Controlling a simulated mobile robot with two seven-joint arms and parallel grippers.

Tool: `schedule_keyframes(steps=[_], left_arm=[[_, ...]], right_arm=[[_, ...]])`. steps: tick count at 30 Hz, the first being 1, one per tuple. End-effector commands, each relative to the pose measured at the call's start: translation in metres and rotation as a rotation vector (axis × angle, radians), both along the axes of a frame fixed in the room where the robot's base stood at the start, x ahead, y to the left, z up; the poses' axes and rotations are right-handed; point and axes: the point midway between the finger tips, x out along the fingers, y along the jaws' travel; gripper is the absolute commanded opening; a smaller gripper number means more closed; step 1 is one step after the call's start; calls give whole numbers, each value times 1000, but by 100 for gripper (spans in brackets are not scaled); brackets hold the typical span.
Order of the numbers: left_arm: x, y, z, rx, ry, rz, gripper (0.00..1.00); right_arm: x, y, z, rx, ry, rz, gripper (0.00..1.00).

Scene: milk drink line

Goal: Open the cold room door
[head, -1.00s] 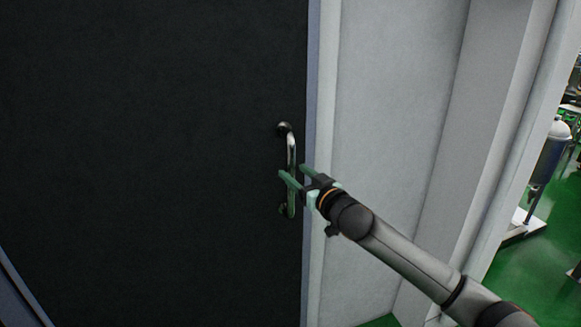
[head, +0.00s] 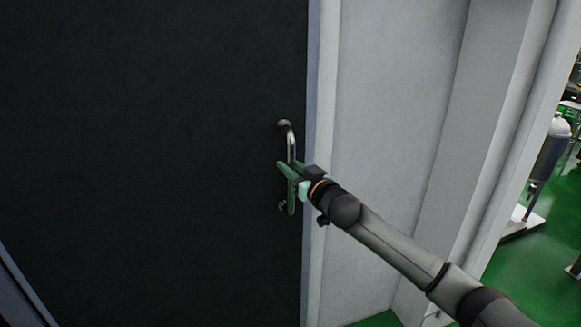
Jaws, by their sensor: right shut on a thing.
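The cold room door (head: 150,150) is a large dark panel that fills the left half of the head view. It looks shut against its pale frame (head: 314,110). Near its right edge is a vertical metal door handle (head: 291,145). My right gripper (head: 286,170) comes in from the lower right and is shut on the handle, around the middle of its bar. The fingers cover part of the bar; its upper bend and lower end show. My left gripper is not in view.
A pale wall (head: 385,130) stands right of the door, with a projecting column beside it. Past it at the far right is green floor (head: 520,265) with a grey cylindrical machine (head: 553,145) on a white base.

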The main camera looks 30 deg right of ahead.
Motion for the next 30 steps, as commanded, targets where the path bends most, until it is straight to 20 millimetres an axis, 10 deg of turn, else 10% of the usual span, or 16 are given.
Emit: schedule_keyframes(steps=[6,30], left_arm=[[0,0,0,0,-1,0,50],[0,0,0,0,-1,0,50]], right_arm=[[0,0,0,0,0,0,0],[0,0,0,0,0,0,0]])
